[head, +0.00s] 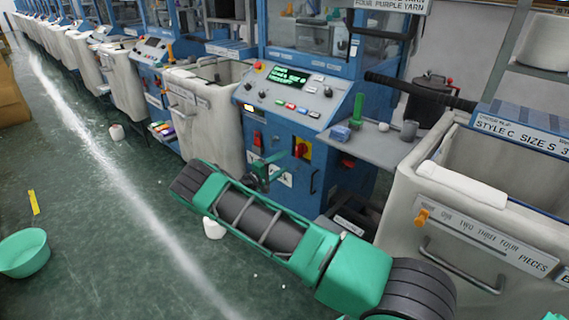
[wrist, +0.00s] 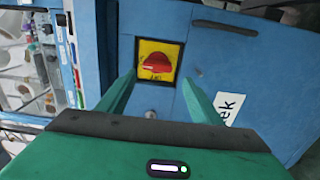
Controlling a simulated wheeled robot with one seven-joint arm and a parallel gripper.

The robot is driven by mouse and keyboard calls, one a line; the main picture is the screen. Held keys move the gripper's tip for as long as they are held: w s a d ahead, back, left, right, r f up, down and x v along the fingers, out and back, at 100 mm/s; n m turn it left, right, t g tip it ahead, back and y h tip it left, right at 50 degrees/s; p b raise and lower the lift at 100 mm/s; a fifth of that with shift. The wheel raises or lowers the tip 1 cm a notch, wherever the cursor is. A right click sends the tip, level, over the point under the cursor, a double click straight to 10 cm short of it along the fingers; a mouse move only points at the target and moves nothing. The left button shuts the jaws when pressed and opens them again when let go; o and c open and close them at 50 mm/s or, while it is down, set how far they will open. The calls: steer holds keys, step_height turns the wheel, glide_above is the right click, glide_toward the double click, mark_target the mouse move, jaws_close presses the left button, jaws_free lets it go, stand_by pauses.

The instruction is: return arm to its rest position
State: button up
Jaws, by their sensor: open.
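My gripper (head: 265,170) is at the end of my green arm, close to the front of the blue machine cabinet (head: 333,184) in the head view. The cabinet has a red rotary switch (head: 301,150) on a yellow plate. In the wrist view, the red switch (wrist: 155,63) lies ahead of my gripper (wrist: 158,80), between the two spread green fingers. The fingers are open and hold nothing. They appear apart from the knob, though the exact gap cannot be told. My arm stretches from the lower right across the aisle.
A control panel (head: 288,88) tops the cabinet. Grey bins stand at left (head: 215,115) and right (head: 399,222). A shelf (head: 375,149) holds a green brush and small cups. A white cone (head: 213,228) and a green basin (head: 24,253) are on the floor. The left aisle is mostly clear.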

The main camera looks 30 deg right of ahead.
stand_by(0.5)
steer(key=s+d+r+m+g+y, duration=0.3)
steer(key=s+r+m+g+y, duration=0.15)
steer(key=s+r+y, duration=0.5)
steer(key=s+a+r+t+y, duration=0.1)
steer(key=s+a+r+y, duration=0.1)
steer(key=s+a+r, duration=0.6)
steer(key=s+a+r+t+y, duration=0.1)
steer(key=s+a+r+y, duration=0.15)
steer(key=s, duration=0.85)
steer(key=s+a+r+t+y, duration=0.1)
steer(key=s+a+r+y, duration=0.2)
steer(key=s+a+r, duration=0.5)
steer(key=s+d+f+m+g, duration=0.2)
steer(key=s+d, duration=0.4)
steer(key=s, duration=0.3)
steer(key=s+d+f+m+g, duration=0.2)
steer(key=s+d, duration=0.4)
steer(key=s, duration=0.4)
steer(key=shift+s+f+m+g, duration=0.25)
steer(key=shift+f+m+g, duration=0.1)
steer(key=shift+m, duration=0.5)
